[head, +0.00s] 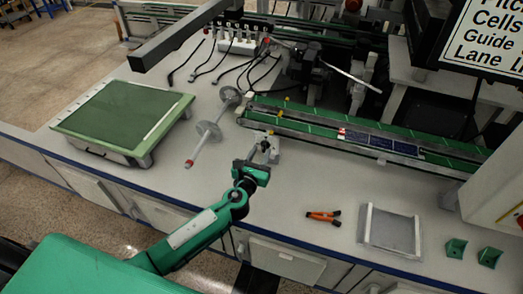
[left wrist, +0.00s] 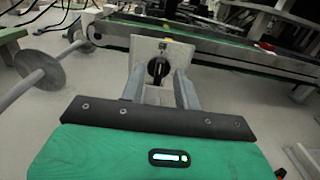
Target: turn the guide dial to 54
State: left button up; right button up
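The guide dial is a dark round knob (left wrist: 158,68) on a pale upright plate (left wrist: 177,52) at the conveyor's near side. In the head view the plate (head: 273,153) is small and partly hidden by my left gripper (head: 262,160). In the left wrist view my left gripper (left wrist: 160,88) points straight at the knob. Its two grey fingers stand apart, one on each side of the knob, with gaps visible. I cannot tell how far their tips reach along it. No dial number is readable. My right gripper is not in view.
The green conveyor (head: 310,128) runs behind the dial, with dark blue cells (head: 378,142) on it. Orange-handled pliers (head: 324,216) and a grey tray (head: 390,232) lie right. A sign (head: 490,38) hangs top right.

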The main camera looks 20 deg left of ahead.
pick_arm(q)
jog(key=shift+w, duration=0.85)
grip_shut()
